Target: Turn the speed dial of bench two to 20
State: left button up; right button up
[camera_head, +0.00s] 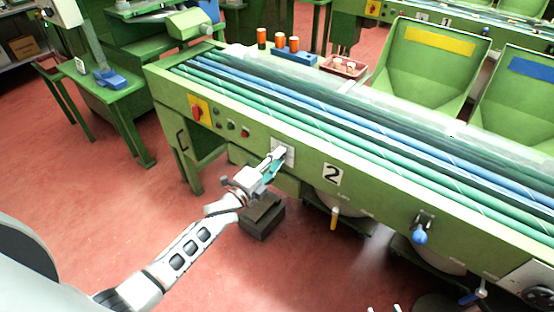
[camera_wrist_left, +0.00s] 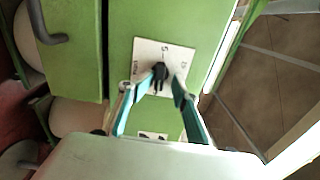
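The speed dial of bench two is a black knob (camera_wrist_left: 159,73) on a white scale plate (camera_wrist_left: 176,51) in the left wrist view. A 5 can be read on the plate; the other marks and the pointer setting are too small to read surely. In the head view the plate (camera_head: 289,154) is on the green front panel, left of the "2" sign (camera_head: 332,174). My left gripper (camera_head: 277,160) is at the plate. In the wrist view its teal fingers (camera_wrist_left: 153,86) are apart, one on each side of the knob, with no clear contact. Small pale tips at the head view's bottom edge may be my right gripper.
A red and yellow switch (camera_head: 197,109) and small buttons (camera_head: 231,125) are left of the dial. A blue-handled lever (camera_head: 420,236) and a yellow handle (camera_head: 334,217) are to the right. A dark block (camera_head: 262,216) lies below on the red floor.

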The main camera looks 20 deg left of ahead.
pick_arm(q)
jog(key=v, duration=1.2)
jog(key=o, duration=0.6)
jog(key=w+d+n, duration=0.1)
jog(key=w+n, duration=0.2)
jog(key=n, duration=0.3)
jog(key=w+d+n+b, duration=0.1)
jog(key=w+n, duration=0.3)
jog(key=n, duration=0.2)
jog(key=w+d+n, duration=0.1)
jog(key=w+n, duration=0.2)
jog(key=n, duration=0.4)
jog(key=shift+w+d+f+b, duration=0.1)
jog(key=shift+w+f+b, duration=0.1)
jog(key=shift+w+b, duration=0.2)
jog(key=c, duration=1.1)
jog(key=shift+c, duration=0.2)
